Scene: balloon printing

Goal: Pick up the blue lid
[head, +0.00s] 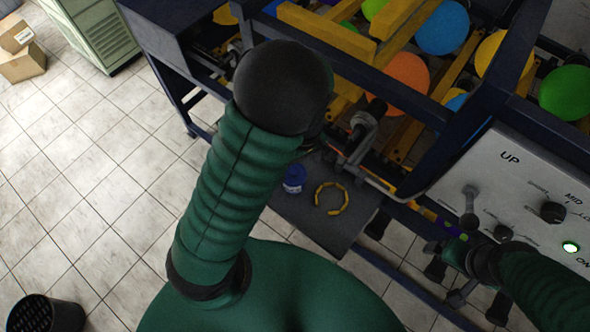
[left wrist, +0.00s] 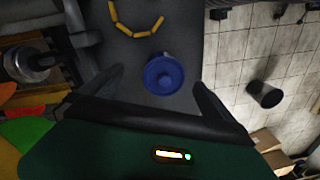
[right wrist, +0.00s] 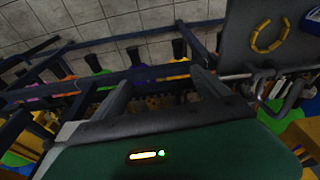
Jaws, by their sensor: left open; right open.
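The blue lid (head: 294,179) is on the small dark shelf (head: 300,222) beside the yellow segmented ring. In the left wrist view the lid (left wrist: 164,74) is round, with a raised middle, and shows between the fingers of my left gripper (left wrist: 158,80). That gripper is open and empty; contact with the lid is not visible. In the head view my left arm hides most of the left gripper. My right gripper (right wrist: 162,78) is open and empty, over the machine's lower frame, away from the lid. A blue object, likely the lid, is cut off at the right wrist view's upper right corner (right wrist: 311,21).
The yellow ring (head: 331,198) lies close right of the lid. The machine's metal bracket (head: 362,130) stands behind the shelf. A control panel (head: 540,195) is on the right, and several balloons (head: 404,72) are behind. Tiled floor (head: 90,160) is open at left.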

